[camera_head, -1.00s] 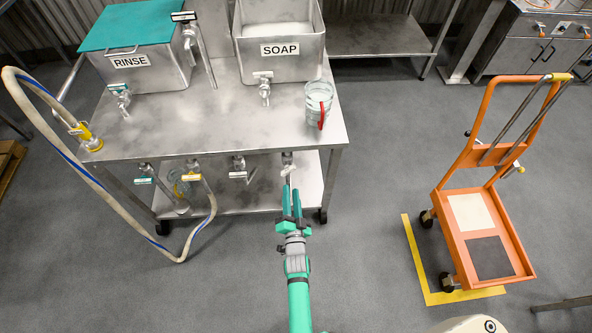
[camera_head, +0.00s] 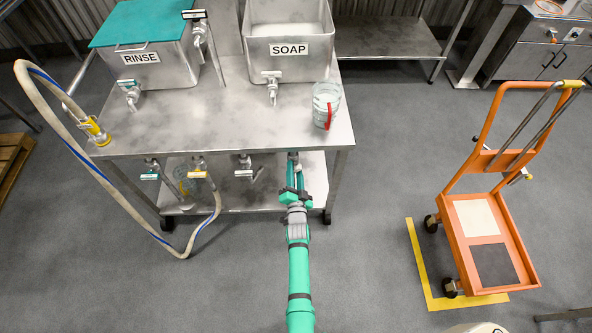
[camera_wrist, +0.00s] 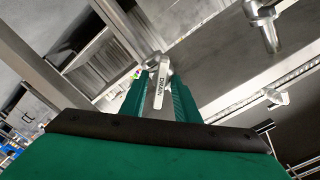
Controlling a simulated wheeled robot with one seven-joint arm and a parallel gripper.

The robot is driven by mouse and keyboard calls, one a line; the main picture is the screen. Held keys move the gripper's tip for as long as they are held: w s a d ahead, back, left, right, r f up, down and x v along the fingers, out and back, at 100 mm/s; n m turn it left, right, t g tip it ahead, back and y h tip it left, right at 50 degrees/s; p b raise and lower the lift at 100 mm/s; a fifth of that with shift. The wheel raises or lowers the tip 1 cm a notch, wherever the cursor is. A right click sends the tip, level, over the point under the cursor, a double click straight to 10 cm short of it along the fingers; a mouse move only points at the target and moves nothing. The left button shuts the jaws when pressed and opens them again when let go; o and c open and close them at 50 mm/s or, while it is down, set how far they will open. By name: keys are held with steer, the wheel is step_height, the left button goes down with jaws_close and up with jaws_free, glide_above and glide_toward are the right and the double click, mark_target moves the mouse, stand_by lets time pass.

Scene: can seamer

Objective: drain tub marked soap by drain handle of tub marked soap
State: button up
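The metal tub marked SOAP (camera_head: 255,46) stands at the back of the steel table, with a tap (camera_head: 272,88) on its front. A valve (camera_head: 293,156) hangs under the table's front edge, below the soap tub's right part. My gripper (camera_head: 294,172) reaches up to this valve and hides its handle in the head view. In the wrist view a pale handle marked DRAIN (camera_wrist: 160,88) stands between the two green fingers of my gripper (camera_wrist: 160,98). The fingers are open, one on each side of it, with narrow gaps; contact is not clear.
A white-tagged valve (camera_head: 244,168) and two more valves hang to the left. A jug with a red handle (camera_head: 326,105) stands near the table's right edge. A hose (camera_head: 85,165) loops at left. An orange cart (camera_head: 485,240) stands at right, with clear floor between.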

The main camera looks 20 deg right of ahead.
jaws_close()
steer(key=shift+d, duration=0.35)
steer(key=shift+a, duration=0.35)
steer(key=shift+d+n, duration=0.2)
steer(key=shift+n, duration=0.2)
steer(key=n, duration=0.5)
steer(key=shift+a, duration=0.2)
steer(key=shift+a+f+n, duration=0.1)
steer(key=shift+a+n, duration=0.1)
steer(key=shift+n, duration=1.4)
steer(key=shift+s, duration=0.1)
steer(key=shift+d, duration=0.1)
